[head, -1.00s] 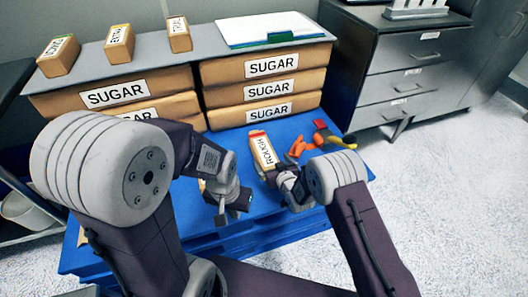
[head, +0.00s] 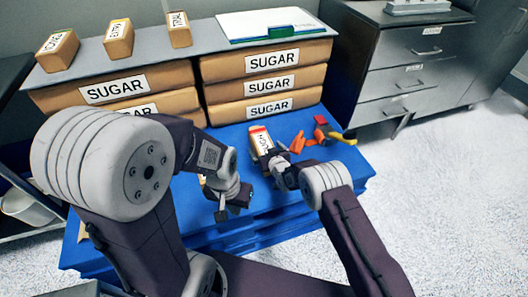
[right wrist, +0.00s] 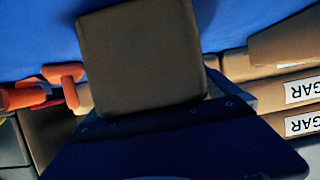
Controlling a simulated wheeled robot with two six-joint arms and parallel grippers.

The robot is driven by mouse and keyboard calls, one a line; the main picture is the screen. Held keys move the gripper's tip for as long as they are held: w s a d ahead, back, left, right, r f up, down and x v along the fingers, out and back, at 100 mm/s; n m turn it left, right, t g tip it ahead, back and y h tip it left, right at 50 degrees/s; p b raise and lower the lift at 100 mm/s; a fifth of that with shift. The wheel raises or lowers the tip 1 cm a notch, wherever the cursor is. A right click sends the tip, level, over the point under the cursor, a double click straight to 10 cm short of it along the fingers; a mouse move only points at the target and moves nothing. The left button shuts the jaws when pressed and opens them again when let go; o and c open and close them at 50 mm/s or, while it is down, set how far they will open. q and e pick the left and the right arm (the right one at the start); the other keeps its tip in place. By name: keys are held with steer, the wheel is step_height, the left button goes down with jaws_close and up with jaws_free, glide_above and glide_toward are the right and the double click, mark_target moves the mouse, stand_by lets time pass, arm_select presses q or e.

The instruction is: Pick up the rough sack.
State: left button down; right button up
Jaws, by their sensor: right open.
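The rough sack (head: 259,139) is a small tan block with a red-edged white label, on the blue platform in front of the sugar bags. My right gripper (head: 268,162) is open at the sack's near end and hides its lower part. In the right wrist view the sack (right wrist: 140,55) is a large brown block close in front of the gripper. I cannot tell whether it is fully between the fingers. My left gripper (head: 230,207) hangs over the platform, left of and nearer than the sack; its fingers are too small to judge.
Orange and red tools with a yellow part (head: 320,136) lie right of the sack. Stacked sugar bags (head: 265,84) stand behind it. A drawer cabinet (head: 405,60) stands at the right.

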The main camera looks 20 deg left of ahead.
steer(key=c, duration=1.7)
steer(key=shift+w+r, duration=0.1)
steer(key=shift+r, duration=0.1)
steer(key=c, duration=0.4)
steer(key=shift+r+p, duration=0.4)
steer(key=shift+r, duration=0.25)
step_height(320, 180, up, 3)
steer(key=shift+p, duration=0.7)
steer(key=shift+w+d+r+p, duration=0.65)
steer(key=shift+d+r, duration=0.45)
steer(key=shift+d, duration=0.75)
steer(key=shift+w+d+r+p, duration=0.65)
steer(key=shift+d+r, duration=0.45)
steer(key=shift+d, duration=0.7)
steer(key=shift+w+d+r+p, duration=0.65)
steer(key=shift+d+r, duration=0.45)
steer(key=shift+d, duration=0.75)
